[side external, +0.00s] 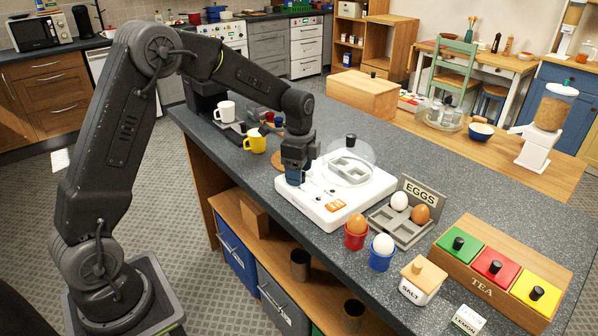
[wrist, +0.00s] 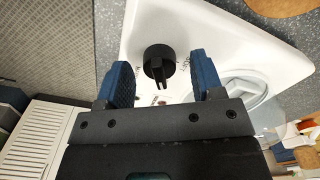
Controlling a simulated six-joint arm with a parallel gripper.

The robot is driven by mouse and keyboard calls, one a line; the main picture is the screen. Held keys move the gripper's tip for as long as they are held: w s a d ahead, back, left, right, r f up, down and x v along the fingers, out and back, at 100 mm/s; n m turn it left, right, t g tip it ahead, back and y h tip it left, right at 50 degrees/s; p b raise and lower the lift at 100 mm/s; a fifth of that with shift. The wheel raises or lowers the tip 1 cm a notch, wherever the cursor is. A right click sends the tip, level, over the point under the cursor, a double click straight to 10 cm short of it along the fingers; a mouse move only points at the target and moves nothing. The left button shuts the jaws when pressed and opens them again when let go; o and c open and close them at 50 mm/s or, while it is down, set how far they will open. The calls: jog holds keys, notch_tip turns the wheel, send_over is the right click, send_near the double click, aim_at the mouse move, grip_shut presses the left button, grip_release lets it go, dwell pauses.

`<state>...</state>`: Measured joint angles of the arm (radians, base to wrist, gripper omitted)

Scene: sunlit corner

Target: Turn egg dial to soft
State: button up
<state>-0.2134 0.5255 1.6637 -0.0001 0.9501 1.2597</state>
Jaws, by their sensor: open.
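The egg cooker (side external: 335,192) is a white square unit on the dark counter, with a clear round lid and a black lid knob. Its dial (wrist: 159,63) is black with a raised grip bar, on the white top face in the wrist view. In the side view my gripper hides the dial. My gripper (wrist: 170,82) is open, its two blue fingers on either side of the dial, with visible gaps. It also shows in the side view (side external: 297,178), pointing down over the cooker's left corner.
An egg tray (side external: 400,228) labelled EGGS, a red egg cup (side external: 356,238) and a blue egg cup (side external: 382,258) stand right of the cooker. A salt box (side external: 421,284) and tea box (side external: 470,280) are at front right.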

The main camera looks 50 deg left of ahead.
jog(key=shift+f, duration=0.25)
jog(key=c, duration=0.9)
jog(key=n, duration=1.1)
jog(key=shift+n, duration=0.4)
